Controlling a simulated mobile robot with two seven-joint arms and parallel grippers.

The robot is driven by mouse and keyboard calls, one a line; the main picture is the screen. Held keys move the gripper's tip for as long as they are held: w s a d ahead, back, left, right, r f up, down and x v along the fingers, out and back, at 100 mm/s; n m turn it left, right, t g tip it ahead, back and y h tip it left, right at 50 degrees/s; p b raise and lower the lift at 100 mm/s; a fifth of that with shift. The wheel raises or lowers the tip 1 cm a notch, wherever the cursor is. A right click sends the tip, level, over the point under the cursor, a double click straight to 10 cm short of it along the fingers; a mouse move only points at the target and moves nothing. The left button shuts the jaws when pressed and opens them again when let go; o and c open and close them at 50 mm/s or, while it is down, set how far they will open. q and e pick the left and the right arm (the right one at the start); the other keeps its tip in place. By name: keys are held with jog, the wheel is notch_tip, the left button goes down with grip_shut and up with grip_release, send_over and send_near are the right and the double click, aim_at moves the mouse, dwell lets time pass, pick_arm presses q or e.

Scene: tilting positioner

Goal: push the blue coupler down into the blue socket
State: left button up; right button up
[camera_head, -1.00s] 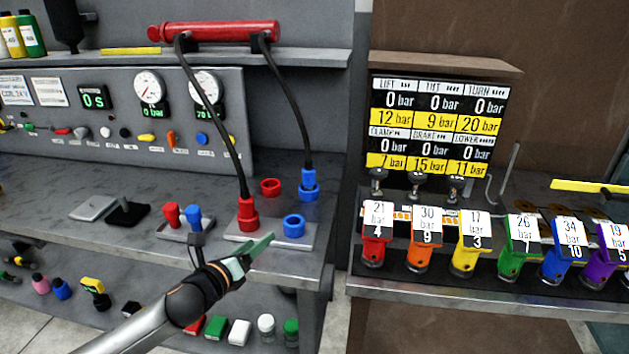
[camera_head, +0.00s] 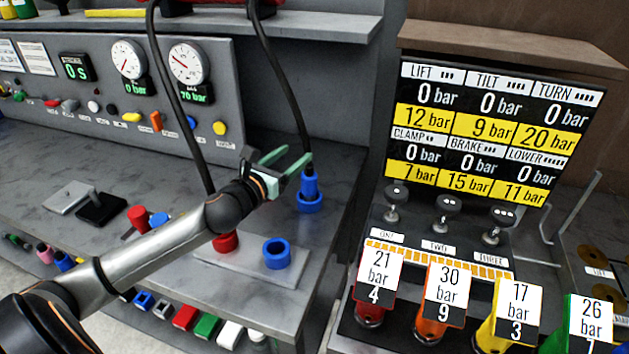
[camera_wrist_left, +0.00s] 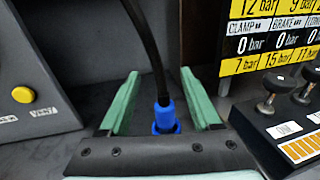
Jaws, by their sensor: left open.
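The blue coupler (camera_head: 309,186) hangs on a black hose and stands upright at the mouth of a blue socket (camera_head: 309,204) at the back right of the bench plate. How deep it sits, I cannot tell. A second blue socket (camera_head: 277,254), nearer the front, is empty. My left gripper (camera_head: 298,155) is open, just above and left of the coupler in the head view. In the left wrist view, the coupler (camera_wrist_left: 165,110) shows between the two green fingers, with the hose rising from it and the socket rim partly hidden by the gripper body. My right gripper is not in view.
A red coupler (camera_head: 226,242) with its hose stands on the plate, partly hidden by my left arm. The panel with gauges (camera_head: 128,60) is behind left. The pressure display (camera_head: 490,130) and valve knobs stand to the right, across a gap.

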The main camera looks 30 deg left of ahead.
pick_arm(q)
jog(key=b, duration=0.1)
send_near(306, 169)
jog(key=w, duration=0.4)
jog(key=shift+w, duration=0.3)
jog(key=shift+w+a+f+p, duration=0.1)
jog(key=shift+w+f+p, duration=0.1)
jog(key=shift+w, duration=1.45)
jog(key=shift+w+f+p, duration=0.1)
jog(key=shift+w+p, duration=0.05)
jog(key=shift+w, duration=1.5)
grip_shut()
jog(key=shift+r, duration=0.1)
